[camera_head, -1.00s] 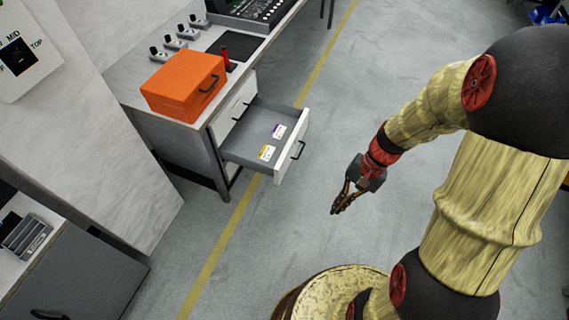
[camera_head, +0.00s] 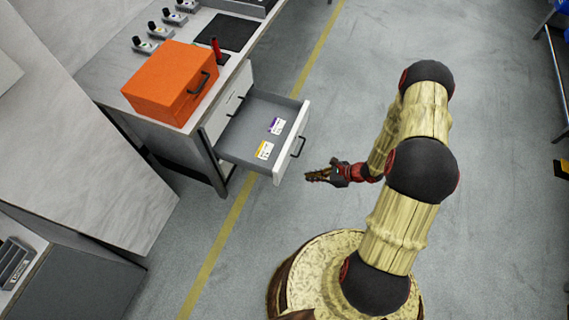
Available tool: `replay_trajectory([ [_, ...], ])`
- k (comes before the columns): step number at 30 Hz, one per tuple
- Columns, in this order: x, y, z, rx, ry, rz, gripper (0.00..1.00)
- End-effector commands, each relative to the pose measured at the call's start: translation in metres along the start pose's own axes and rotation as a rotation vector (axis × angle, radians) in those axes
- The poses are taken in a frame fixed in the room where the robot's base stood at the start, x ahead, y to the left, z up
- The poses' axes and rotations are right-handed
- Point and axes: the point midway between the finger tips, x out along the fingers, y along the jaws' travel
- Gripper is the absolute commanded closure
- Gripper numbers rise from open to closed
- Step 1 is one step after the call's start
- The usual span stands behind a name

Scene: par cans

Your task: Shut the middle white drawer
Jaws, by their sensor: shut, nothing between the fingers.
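The white drawer (camera_head: 292,148) is pulled out from the white drawer unit under the workbench. Its dark handle (camera_head: 298,147) is on the front face, which points right. A purple-and-white card and a yellow-and-white card lie inside on its grey floor (camera_head: 246,131). A closed white drawer front (camera_head: 235,98) shows above it; whether another drawer is below is hidden. My gripper (camera_head: 310,176) is shut and empty. It points left, in front of the drawer and a little below its handle in the picture, apart from it.
An orange case (camera_head: 170,82) sits on the workbench (camera_head: 108,71) above the drawer, with a red item (camera_head: 216,48) and several small devices behind. A grey cabinet (camera_head: 75,270) stands at lower left. The floor (camera_head: 400,35) beyond my arm is clear, with a yellow line (camera_head: 222,240).

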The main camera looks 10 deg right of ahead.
Motion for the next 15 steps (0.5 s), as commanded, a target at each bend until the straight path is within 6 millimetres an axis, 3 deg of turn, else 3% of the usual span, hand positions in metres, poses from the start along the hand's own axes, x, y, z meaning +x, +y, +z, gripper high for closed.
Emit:
replay_trajectory([
  [3, 0.000, -0.016, -0.002, 0.026, 0.008, -0.050, 1.00],
  [8, 0.010, -0.020, -0.003, 0.024, 0.012, -0.059, 1.00],
  [15, 0.052, -0.021, -0.005, 0.023, 0.011, -0.057, 1.00],
])
